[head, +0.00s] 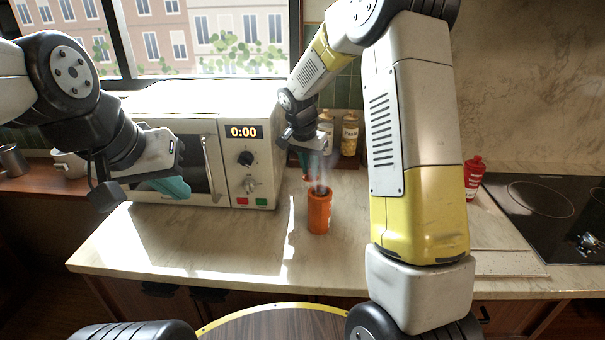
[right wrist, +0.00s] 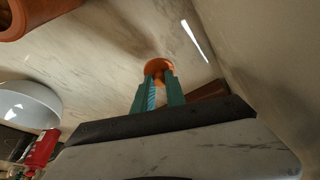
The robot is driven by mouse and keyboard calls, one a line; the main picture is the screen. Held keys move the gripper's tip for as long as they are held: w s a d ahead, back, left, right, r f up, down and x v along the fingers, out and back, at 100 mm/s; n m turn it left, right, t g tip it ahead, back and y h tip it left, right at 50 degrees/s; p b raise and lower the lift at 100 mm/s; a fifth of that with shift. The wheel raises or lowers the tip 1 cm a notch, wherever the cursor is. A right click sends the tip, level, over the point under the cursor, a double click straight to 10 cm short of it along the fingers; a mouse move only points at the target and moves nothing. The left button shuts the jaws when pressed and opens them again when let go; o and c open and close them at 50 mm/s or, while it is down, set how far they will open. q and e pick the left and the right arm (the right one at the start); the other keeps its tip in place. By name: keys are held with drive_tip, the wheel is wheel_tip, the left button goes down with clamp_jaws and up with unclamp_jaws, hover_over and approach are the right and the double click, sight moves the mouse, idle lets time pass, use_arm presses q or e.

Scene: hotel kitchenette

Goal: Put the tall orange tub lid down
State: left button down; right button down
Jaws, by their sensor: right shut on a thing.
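The tall orange tub (head: 319,213) stands upright and open on the counter, with a faint pale wisp above its mouth. Part of it shows at the top left of the right wrist view (right wrist: 38,14). My right gripper (right wrist: 159,84) is shut on the orange lid (right wrist: 158,66), held at its fingertips. In the head view the right gripper (head: 305,160) is just behind and left of the tub, and the lid is mostly hidden there. I cannot tell whether the lid touches the counter. My left gripper (head: 172,187) hangs in front of the microwave; its finger gap is not clear.
The microwave (head: 232,150) stands at the back left. Jars (head: 350,135) stand behind the right gripper. A red bottle (head: 473,178) and the dark hob (head: 545,205) are at the right. The counter left of the tub (head: 240,240) is clear.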

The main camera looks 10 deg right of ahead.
sight(309, 178)
drive_tip(key=shift+f, duration=2.4)
drive_tip(key=shift+f, duration=0.15)
drive_tip(key=c, duration=1.4)
unclamp_jaws()
drive_tip(key=shift+o, duration=0.2)
drive_tip(key=s+d+r+n+y, duration=0.1)
drive_tip(key=s+r, duration=0.3)
drive_tip(key=r, duration=0.3)
drive_tip(key=s+r+n, duration=0.1)
drive_tip(key=s+r, duration=0.4)
drive_tip(key=r, duration=0.3)
drive_tip(key=s+r+n+t+y, duration=0.1)
drive_tip(key=s+r+n, duration=0.1)
drive_tip(key=s, duration=0.9)
drive_tip(key=s+r+n+t+y, duration=0.2)
drive_tip(key=s+r+n, duration=0.1)
drive_tip(key=s, duration=0.7)
drive_tip(key=shift+s+d+r+n, duration=0.3)
drive_tip(key=shift+s+d+r, duration=0.05)
drive_tip(key=shift+r, duration=0.3)
